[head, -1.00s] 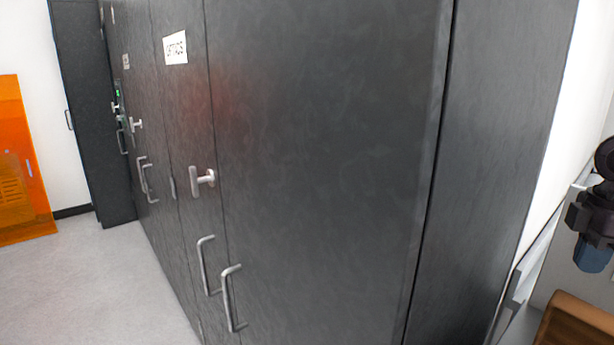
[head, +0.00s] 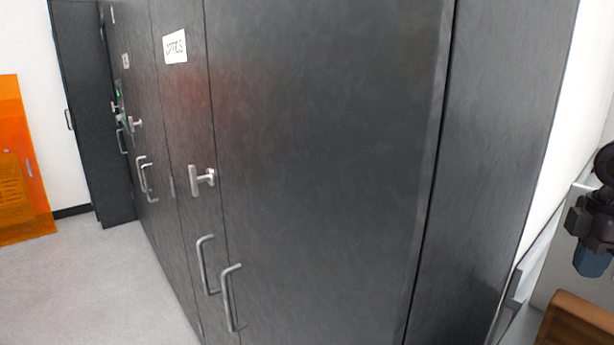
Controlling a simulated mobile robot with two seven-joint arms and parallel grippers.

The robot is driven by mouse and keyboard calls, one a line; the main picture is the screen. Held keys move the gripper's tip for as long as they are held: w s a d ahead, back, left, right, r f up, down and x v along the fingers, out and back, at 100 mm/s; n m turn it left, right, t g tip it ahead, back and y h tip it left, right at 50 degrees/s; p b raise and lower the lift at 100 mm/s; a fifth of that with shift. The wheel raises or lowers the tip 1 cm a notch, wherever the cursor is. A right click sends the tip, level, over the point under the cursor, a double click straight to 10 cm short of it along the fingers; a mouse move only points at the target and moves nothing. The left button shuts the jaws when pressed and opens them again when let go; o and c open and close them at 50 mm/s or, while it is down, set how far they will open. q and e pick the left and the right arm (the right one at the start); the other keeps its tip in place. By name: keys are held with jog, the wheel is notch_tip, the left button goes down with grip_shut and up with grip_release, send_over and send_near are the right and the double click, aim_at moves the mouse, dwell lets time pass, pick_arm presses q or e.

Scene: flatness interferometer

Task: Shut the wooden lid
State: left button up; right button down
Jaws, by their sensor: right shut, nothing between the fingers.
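A brown wooden piece (head: 575,322) shows at the bottom right corner, cut off by the picture's edges. It looks like part of a wooden box or its lid; I cannot tell which, nor how far the lid stands open. My right gripper (head: 590,264), black with blue fingertips, hangs at the right edge, above the wooden piece and apart from it in the picture. It is shut and empty. My left gripper is out of view.
Tall dark cabinets (head: 330,150) with metal handles fill the middle. A white label (head: 174,47) is on one door. An orange translucent panel (head: 20,165) stands at the far left. Grey floor (head: 85,285) is clear at lower left.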

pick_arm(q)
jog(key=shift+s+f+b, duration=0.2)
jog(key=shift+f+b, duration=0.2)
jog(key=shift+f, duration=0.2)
pick_arm(e)
jog(key=shift+f, duration=1.5)
jog(key=shift+r, duration=0.1)
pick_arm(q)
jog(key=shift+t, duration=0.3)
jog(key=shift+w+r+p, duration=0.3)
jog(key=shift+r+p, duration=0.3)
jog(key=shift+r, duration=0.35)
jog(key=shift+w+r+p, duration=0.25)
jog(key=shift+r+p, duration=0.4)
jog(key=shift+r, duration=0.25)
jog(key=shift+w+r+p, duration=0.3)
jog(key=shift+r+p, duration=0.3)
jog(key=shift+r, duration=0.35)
pick_arm(e)
notch_tip(320, 180, up, 10)
jog(key=w+d, duration=0.1)
jog(key=shift+d, duration=0.3)
jog(key=shift+w, duration=0.1)
